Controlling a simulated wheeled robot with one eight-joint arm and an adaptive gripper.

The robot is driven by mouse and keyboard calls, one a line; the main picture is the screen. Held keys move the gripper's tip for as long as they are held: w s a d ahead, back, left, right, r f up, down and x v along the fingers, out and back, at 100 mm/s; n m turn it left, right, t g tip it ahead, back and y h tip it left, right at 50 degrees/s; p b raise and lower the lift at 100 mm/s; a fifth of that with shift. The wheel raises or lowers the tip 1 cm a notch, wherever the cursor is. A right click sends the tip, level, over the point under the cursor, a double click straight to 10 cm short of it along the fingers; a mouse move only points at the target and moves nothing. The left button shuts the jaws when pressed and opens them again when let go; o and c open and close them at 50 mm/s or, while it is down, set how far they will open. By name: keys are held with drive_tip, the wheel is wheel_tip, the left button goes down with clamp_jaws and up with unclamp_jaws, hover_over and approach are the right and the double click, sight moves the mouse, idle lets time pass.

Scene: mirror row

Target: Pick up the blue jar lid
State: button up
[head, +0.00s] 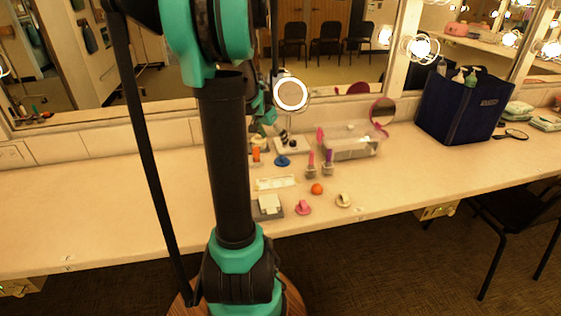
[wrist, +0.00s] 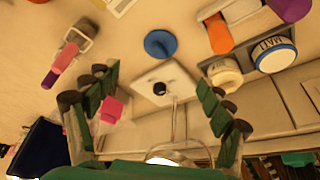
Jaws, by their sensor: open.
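The blue jar lid (head: 282,160) lies flat on the counter, in front of the white square base of the round lit mirror. In the wrist view the blue lid (wrist: 160,43) is a round disc at upper middle, fully visible. My gripper (wrist: 158,97) is open and empty, its dark green fingers wide apart at left and right. The lid lies beyond the fingertips, apart from them. In the head view my gripper is partly hidden behind my arm, above the counter near the lit mirror.
The mirror's white base (wrist: 172,75) shows between my fingers. A pink block (wrist: 112,110) is by the left finger. An orange cylinder (wrist: 218,33) and a labelled jar (wrist: 272,55) stand at right. A clear bin (head: 352,147) and navy tote (head: 460,108) stand farther right. Free counter lies at left.

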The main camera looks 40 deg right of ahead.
sight(281, 157)
drive_tip(key=x, duration=1.2)
drive_tip(key=c, duration=1)
